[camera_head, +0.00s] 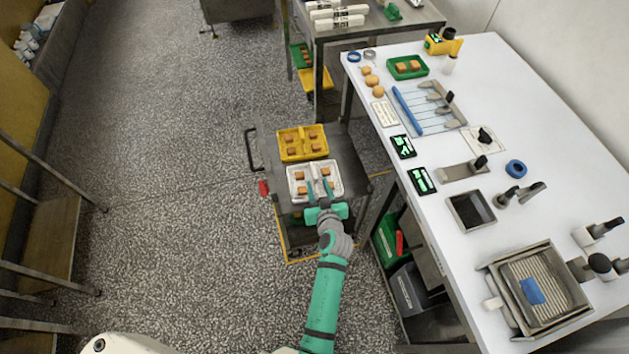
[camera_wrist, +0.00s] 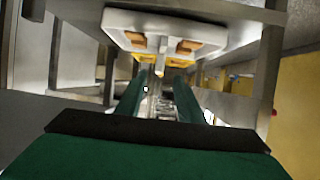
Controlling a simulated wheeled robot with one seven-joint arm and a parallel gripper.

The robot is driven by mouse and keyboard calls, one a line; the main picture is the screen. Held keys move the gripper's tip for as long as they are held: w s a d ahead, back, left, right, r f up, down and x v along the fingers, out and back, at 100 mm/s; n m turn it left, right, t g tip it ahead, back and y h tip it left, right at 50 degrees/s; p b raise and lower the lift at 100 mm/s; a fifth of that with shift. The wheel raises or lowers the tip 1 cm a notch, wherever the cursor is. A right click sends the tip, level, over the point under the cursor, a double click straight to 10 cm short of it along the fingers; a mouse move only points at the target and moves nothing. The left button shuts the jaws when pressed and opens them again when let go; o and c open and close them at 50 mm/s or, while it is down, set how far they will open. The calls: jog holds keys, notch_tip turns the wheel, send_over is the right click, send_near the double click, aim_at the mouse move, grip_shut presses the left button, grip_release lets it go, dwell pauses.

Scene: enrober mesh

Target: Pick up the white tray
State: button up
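The white tray (camera_head: 292,184) sits on a dark cart, right in front of a yellow tray, with several small brown pieces in it.
The yellow tray (camera_head: 302,156) is directly behind the white one, also holding brown pieces. The cart (camera_head: 345,155) has a handle at left. A long white table (camera_head: 520,120) with tools, a green tray and a mesh unit stands at right.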

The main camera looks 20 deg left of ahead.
aim_at(316, 177)
jog(key=shift+x, duration=4.1)
jog(key=shift+w, duration=0.1)
grip_shut()
